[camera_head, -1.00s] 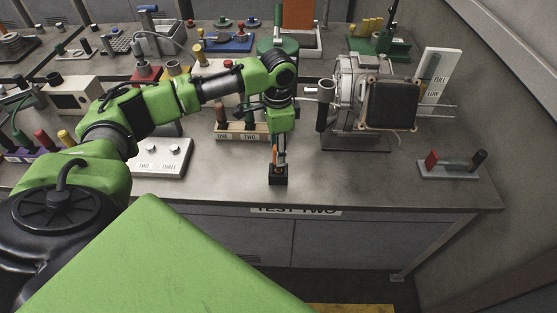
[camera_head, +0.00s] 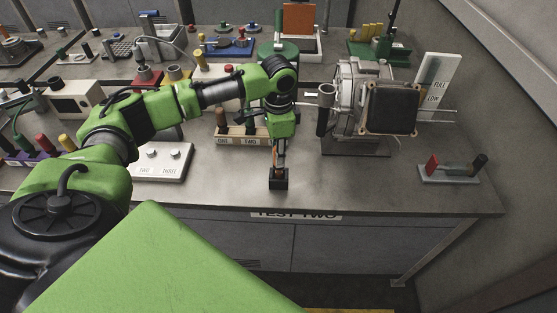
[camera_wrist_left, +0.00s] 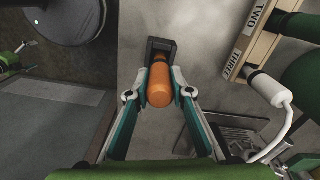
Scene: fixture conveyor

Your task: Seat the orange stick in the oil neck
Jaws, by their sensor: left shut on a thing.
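The orange stick (camera_wrist_left: 158,86) is a rounded orange cylinder between the fingers of my left gripper (camera_wrist_left: 160,90), which is shut on it. In the head view, my left gripper (camera_head: 279,158) points down over a small black block (camera_head: 278,180) near the table's front edge. The stick's far end meets this block in the wrist view; how deep it sits in it is hidden. A dark upright tube (camera_head: 326,108), which looks like the oil neck, stands at the left side of the grey engine-like unit (camera_head: 350,100).
A FULL/LOW plate (camera_head: 436,80) stands right of the unit. A small grey stand (camera_head: 448,172) with red and black posts is at the right. A wooden rack (camera_head: 240,140) marked ONE and TWO is behind the gripper. The table between block and unit is clear.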

